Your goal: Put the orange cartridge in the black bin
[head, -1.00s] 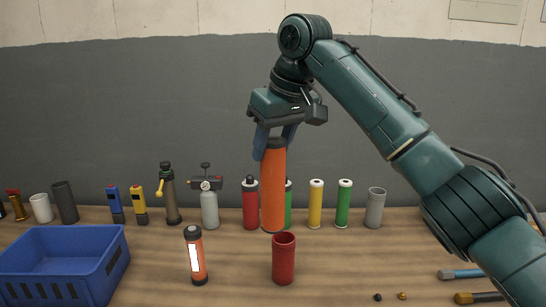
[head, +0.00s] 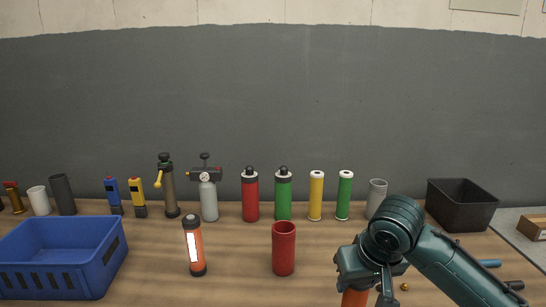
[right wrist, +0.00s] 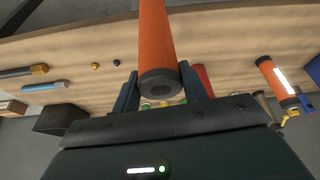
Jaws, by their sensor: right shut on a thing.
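The orange cartridge (right wrist: 155,38) is held upright between the fingers of my right gripper (right wrist: 160,92), which is shut on its dark-capped end. In the head view my right gripper is low at the front right, and only a small part of the cartridge (head: 354,298) shows under it; its lower end is cut off by the frame. The black bin (head: 462,212) stands at the back right of the table, beyond and to the right of the gripper. It also shows in the right wrist view (right wrist: 58,119). My left gripper is not in view.
A red open tube (head: 283,250) and an orange-black lamp (head: 194,247) stand mid-table. Several canisters, including a grey tube (head: 376,198), line the back. A blue crate (head: 62,262) is at the left. A cardboard box (head: 534,229) is right of the bin.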

